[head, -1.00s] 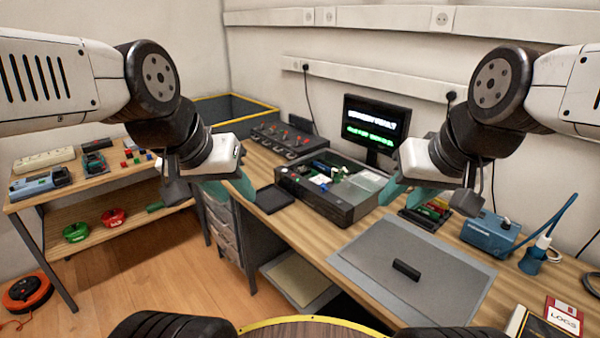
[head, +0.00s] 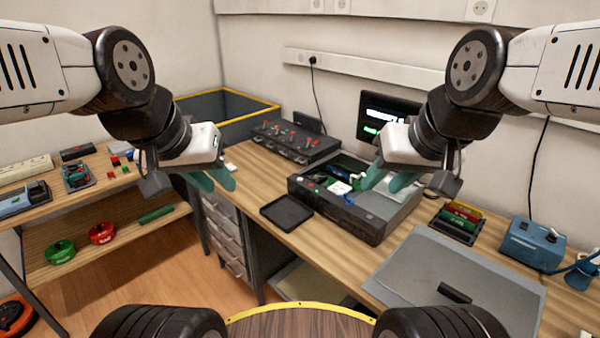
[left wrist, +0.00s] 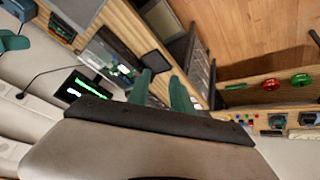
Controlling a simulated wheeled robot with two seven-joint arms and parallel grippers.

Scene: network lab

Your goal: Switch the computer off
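The computer (head: 378,218) is a dark, open-topped case on the wooden desk, with green, white and blue parts showing inside. It also shows in the left wrist view (left wrist: 103,50). A monitor (head: 372,108) with lit white and green text stands behind it, partly hidden by my right arm; it also shows in the left wrist view (left wrist: 72,88). My left gripper (head: 215,181) is open and empty, in the air left of the computer. My right gripper (head: 386,180) is open and empty, in front of the computer's right part in the picture. I cannot make out a power switch.
A black tray (head: 287,212) lies left of the computer. A box with several switches (head: 295,145) stands behind it. A grey mat (head: 425,265) with a black bar (head: 455,292), a card rack (head: 457,222) and a blue device (head: 533,245) are at the right. A shelf (head: 100,235) stands left.

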